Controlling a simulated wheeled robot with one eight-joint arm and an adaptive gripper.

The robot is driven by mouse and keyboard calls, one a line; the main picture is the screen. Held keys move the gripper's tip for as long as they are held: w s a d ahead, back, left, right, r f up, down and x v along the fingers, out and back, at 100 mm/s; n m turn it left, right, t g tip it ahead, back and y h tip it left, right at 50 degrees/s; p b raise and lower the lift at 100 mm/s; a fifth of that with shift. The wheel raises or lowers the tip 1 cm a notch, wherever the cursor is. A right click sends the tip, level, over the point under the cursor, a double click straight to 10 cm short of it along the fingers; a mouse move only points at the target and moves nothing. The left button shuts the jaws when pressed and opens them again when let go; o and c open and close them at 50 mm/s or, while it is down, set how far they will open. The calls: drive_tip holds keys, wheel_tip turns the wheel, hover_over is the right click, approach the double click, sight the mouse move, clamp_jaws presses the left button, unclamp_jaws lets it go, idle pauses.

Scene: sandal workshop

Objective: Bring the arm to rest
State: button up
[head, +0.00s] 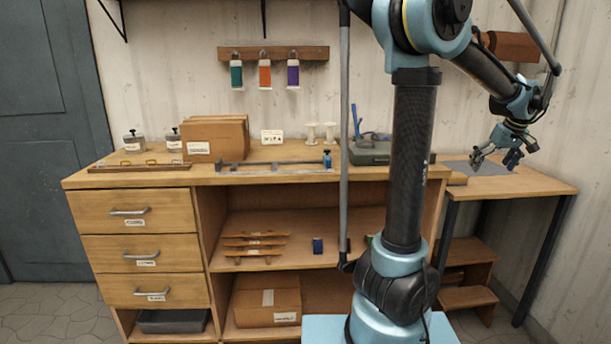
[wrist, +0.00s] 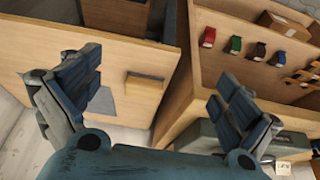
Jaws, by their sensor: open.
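My gripper (head: 497,155) is open in the head view, with its fingers spread above the grey mat (head: 474,168) on the right-hand side table. It appears empty. In the wrist view my gripper (wrist: 160,100) also shows open, with its two dark padded fingers apart and nothing between them. My arm reaches from the lower middle up and over to the right in the head view. The grey mat shows in the wrist view (wrist: 125,103) too, partly hidden by the left finger.
The workbench (head: 330,175) spans the middle, with a cardboard box (head: 215,138) and a grey-green case (head: 371,155) on top. The side table (head: 530,187) adjoins it at right. Coloured tags (head: 264,74) hang on the wall rack. A wooden step stool (head: 468,298) stands below.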

drive_tip(key=s+a+f+g, duration=0.1)
drive_tip(key=a+f, duration=0.1)
drive_tip(key=a, duration=1.1)
drive_tip(key=s+a+f, duration=0.2)
drive_tip(key=a+f, duration=0.1)
drive_tip(key=a, duration=1)
drive_tip(key=s+a+f+g, duration=0.1)
drive_tip(key=s+a+f, duration=1.2)
drive_tip(key=s+a, duration=0.2)
drive_tip(key=shift+s+f+m, duration=0.2)
drive_tip(key=shift+f+m, duration=0.1)
drive_tip(key=shift+f, duration=0.05)
drive_tip(key=shift+a, duration=0.1)
drive_tip(key=shift+w+f, duration=0.2)
drive_tip(key=shift+w, duration=0.3)
